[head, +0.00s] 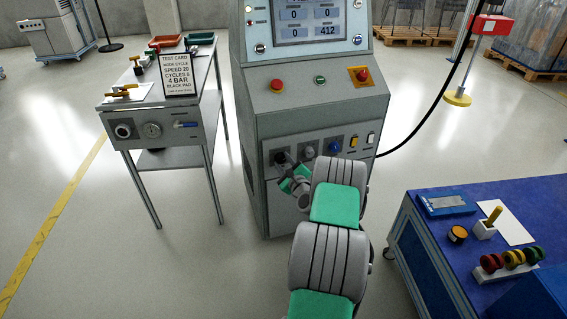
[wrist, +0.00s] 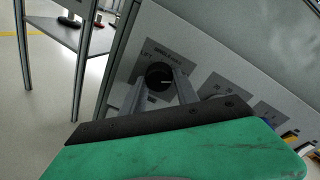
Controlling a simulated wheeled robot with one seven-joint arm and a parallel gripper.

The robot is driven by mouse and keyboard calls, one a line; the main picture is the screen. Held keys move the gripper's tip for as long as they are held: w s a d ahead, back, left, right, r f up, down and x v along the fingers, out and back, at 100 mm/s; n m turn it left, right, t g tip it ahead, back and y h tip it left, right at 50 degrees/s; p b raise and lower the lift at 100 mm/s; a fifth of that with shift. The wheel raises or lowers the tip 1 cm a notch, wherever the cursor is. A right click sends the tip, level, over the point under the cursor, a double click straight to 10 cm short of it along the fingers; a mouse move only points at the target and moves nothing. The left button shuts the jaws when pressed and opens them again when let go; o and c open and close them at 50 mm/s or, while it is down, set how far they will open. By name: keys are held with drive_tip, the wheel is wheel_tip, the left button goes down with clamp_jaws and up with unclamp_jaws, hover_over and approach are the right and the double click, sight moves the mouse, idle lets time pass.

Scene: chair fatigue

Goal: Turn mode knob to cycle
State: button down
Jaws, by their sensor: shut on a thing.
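The grey control console (head: 310,112) stands in the middle of the head view. On its lower panel the black mode knob is the leftmost control, mostly hidden by my gripper (head: 284,160) there. In the wrist view the black round knob (wrist: 159,75) sits between my two fingers (wrist: 163,88), and they are shut on it. A small light mark shows on the knob's face.
To the right on the panel are a grey knob (head: 308,152), a blue knob (head: 334,146) and yellow and white switches. A side table (head: 160,104) with a test card (head: 179,75) stands left. A blue workbench (head: 440,240) stands right. A black cable (head: 430,110) hangs right of the console.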

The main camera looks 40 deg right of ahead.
drive_tip(key=c, duration=0.9)
unclamp_jaws()
drive_tip(key=v, duration=0.7)
drive_tip(key=shift+s+a+p, duration=0.1)
drive_tip(key=shift+s+p, duration=0.25)
